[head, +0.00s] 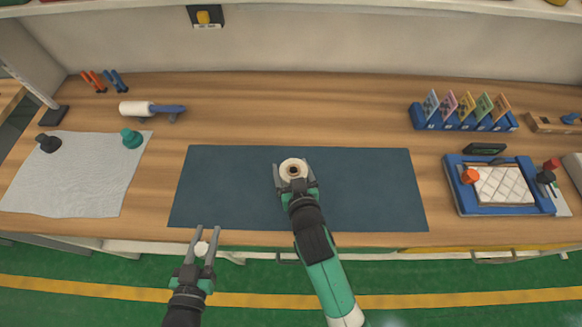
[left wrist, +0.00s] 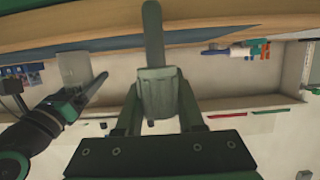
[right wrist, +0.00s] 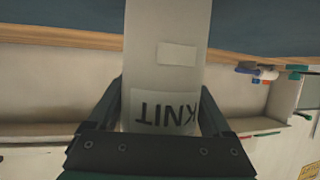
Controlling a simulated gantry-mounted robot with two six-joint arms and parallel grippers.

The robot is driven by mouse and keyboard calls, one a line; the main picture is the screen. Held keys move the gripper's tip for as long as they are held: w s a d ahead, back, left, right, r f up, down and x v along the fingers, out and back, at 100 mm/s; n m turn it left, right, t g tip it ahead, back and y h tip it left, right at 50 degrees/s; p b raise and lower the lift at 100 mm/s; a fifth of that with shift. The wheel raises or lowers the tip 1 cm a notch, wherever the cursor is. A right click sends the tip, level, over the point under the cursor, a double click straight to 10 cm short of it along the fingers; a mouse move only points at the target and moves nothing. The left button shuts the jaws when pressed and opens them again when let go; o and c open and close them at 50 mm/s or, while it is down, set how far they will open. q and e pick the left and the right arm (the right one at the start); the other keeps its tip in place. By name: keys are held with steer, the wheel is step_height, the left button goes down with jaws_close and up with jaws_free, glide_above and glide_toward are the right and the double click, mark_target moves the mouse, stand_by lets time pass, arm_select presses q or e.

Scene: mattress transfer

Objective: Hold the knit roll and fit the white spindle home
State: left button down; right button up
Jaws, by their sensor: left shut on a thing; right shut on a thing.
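The knit roll (head: 293,168) is pale, with a dark round hole in its visible end, and is over the middle of the dark blue mat (head: 230,190). My right gripper (head: 294,175) is shut on it. In the right wrist view the roll (right wrist: 165,65) bears an upside-down KNIT label. My left gripper (head: 204,242) is shut on the white spindle (head: 201,249), in front of the table edge, left of and apart from the roll. In the left wrist view the spindle (left wrist: 157,92) looks grey in shade, with a thin rod reaching up the picture.
A blue tray (head: 452,185) with a quilted pad is at the right. A blue card rack (head: 465,123) stands behind it. A grey sheet (head: 75,180) with a teal knob (head: 131,138) lies at the left, a lint roller (head: 150,109) behind. Mat sides are clear.

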steer(key=o, duration=1)
steer(key=shift+o, duration=0.2)
